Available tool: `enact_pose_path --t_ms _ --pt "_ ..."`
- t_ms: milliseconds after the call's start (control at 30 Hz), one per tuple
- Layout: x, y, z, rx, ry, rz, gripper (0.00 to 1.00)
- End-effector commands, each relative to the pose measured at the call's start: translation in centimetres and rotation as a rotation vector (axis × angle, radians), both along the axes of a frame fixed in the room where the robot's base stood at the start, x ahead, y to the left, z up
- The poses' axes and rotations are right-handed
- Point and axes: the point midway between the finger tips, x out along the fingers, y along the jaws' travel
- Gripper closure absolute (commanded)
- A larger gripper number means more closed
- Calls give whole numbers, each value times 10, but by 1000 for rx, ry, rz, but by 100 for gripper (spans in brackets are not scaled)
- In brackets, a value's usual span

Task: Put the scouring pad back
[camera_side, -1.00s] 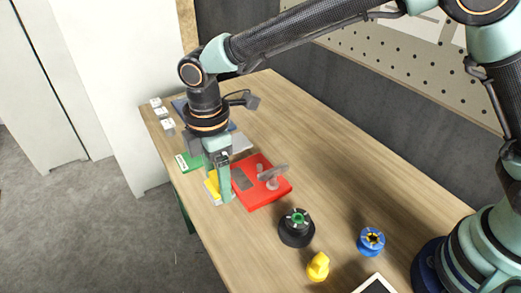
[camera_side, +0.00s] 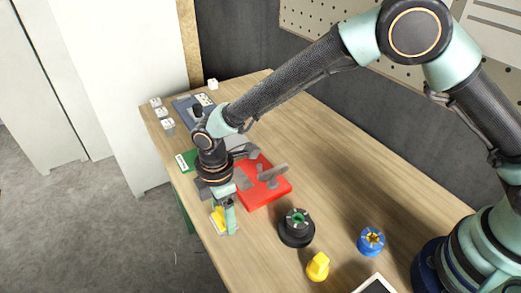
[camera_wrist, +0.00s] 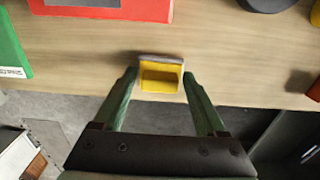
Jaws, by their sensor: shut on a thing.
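A yellow block (camera_wrist: 160,77) with a raised bar and a grey edge sits between the fingertips of my gripper (camera_wrist: 160,84) in the wrist view. It may be the scouring pad; I cannot tell for sure. My gripper is shut on it. In the side view the yellow block (camera_side: 217,216) shows beside my gripper (camera_side: 228,217), near the table's front edge. Whether it touches the table is not clear. A red box (camera_side: 265,192) with a grey handle-like part on top lies just behind my gripper, partly hidden by my wrist.
A green box (camera_side: 186,160) lies left of the red box. A black knob (camera_side: 296,228), a blue round piece (camera_side: 371,240) and a yellow knob (camera_side: 317,266) stand to the right. Small white blocks (camera_side: 162,112) lie at the far left. The table's middle is clear.

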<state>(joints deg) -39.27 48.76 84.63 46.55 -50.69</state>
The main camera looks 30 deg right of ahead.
Motion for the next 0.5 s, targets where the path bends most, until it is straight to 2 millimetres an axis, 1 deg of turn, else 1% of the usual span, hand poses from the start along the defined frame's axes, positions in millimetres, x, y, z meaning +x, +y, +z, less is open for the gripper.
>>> enact_pose_path --t_ms 167,200,267,500 --pt "0 0 -2 0 0 0 71" --pt "0 0 -3 0 0 0 22" --pt "0 0 -3 0 0 0 0" --pt "0 0 -2 0 0 0 0"
